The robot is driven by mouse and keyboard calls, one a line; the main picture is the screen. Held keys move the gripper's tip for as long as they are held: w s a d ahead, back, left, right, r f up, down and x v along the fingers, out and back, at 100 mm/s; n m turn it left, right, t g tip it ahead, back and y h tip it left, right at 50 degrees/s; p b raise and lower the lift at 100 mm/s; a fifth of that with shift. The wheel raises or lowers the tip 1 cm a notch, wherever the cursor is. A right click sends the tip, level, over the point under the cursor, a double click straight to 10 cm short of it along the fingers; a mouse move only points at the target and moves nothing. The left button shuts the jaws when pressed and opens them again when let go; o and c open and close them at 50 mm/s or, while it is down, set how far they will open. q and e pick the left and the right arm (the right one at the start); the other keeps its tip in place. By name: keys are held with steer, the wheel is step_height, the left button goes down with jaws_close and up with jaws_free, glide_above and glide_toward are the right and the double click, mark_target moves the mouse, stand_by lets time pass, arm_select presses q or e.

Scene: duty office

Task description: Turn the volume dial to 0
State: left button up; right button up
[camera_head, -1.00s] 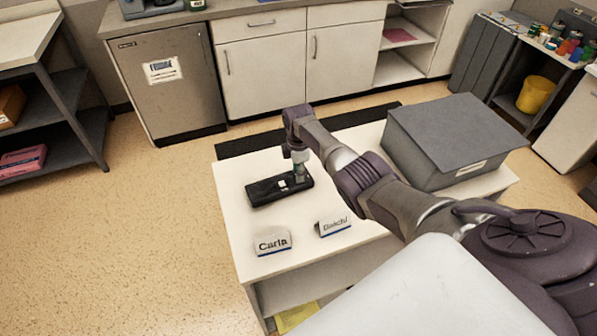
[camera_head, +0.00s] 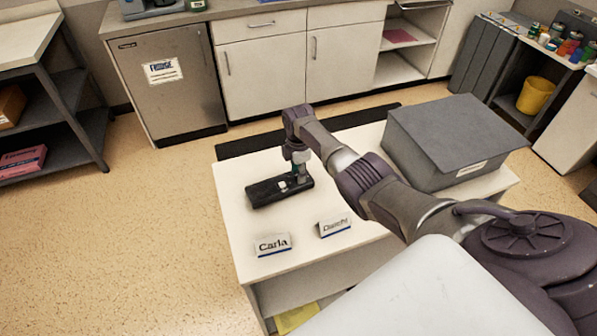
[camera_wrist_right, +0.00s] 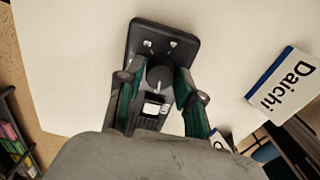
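The volume dial (camera_wrist_right: 160,73) is a round black knob with a light pointer mark, on a dark oblong device (camera_wrist_right: 153,38). In the head view the device (camera_head: 265,193) lies flat on the white table. My right gripper (camera_head: 299,172) points down over the device's right part. In the right wrist view its green-padded fingers (camera_wrist_right: 160,82) stand on both sides of the dial, very near it. I cannot tell whether they touch it. A small pale display (camera_wrist_right: 152,108) shows below the dial; its reading is not legible. My left gripper is not in view.
Two name cards, Carla (camera_head: 273,244) and Daichi (camera_head: 334,227), stand on the white table (camera_head: 237,215) in front of the device. A large grey box (camera_head: 450,135) stands to the right, behind my forearm. The table's left edge is clear.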

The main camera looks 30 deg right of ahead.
steer(key=shift+o, duration=1.2)
steer(key=shift+r, duration=0.1)
step_height(320, 180, up, 12)
